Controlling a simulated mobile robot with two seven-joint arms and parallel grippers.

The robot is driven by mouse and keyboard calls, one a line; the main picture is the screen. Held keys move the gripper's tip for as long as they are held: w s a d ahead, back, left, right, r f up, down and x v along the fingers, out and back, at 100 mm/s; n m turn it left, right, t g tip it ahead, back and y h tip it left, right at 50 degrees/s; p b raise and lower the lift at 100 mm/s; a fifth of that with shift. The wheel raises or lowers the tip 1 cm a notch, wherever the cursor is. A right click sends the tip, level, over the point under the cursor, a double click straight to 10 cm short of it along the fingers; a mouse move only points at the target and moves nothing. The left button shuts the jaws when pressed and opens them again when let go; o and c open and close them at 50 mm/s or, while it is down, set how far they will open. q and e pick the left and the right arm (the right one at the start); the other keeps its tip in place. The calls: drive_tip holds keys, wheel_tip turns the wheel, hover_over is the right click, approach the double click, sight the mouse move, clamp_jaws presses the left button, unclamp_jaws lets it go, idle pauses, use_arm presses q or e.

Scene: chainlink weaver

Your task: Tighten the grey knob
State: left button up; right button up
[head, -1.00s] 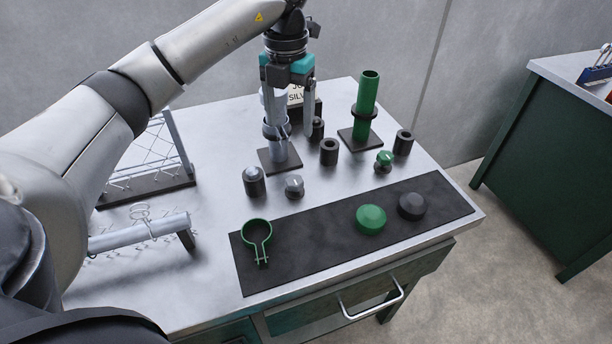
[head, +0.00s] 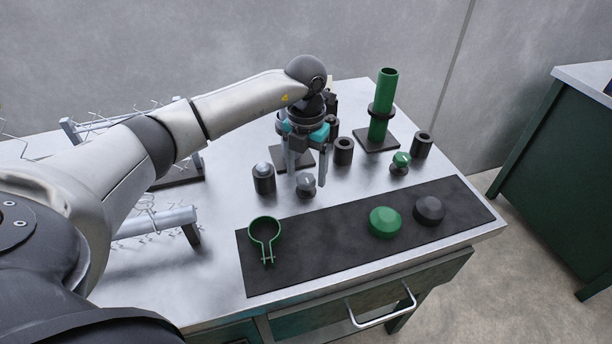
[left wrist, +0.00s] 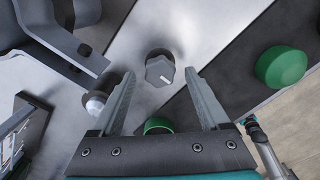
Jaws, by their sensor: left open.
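The grey knob (head: 306,182) stands on the bench top on a dark base, left of the bench's middle. In the left wrist view the grey knob (left wrist: 160,71) has a faceted top with a white mark. My left gripper (head: 307,178) points down over it, fingers apart. In the left wrist view the fingertips of my left gripper (left wrist: 160,74) lie on either side of the knob; I cannot tell whether they touch it. My arm and gripper hide most of the grey post behind. My right gripper is not in view.
A dark silver-topped cylinder (head: 263,178) stands close left, and a dark hollow cylinder (head: 343,151) behind right. A green knob (head: 401,160) and green post (head: 382,110) stand farther right. The black mat (head: 335,238) in front holds a green clamp (head: 265,232), green cap (head: 385,221) and dark cap (head: 429,209).

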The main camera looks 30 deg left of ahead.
use_arm(q)
drive_tip(key=shift+f, duration=0.75)
clamp_jaws()
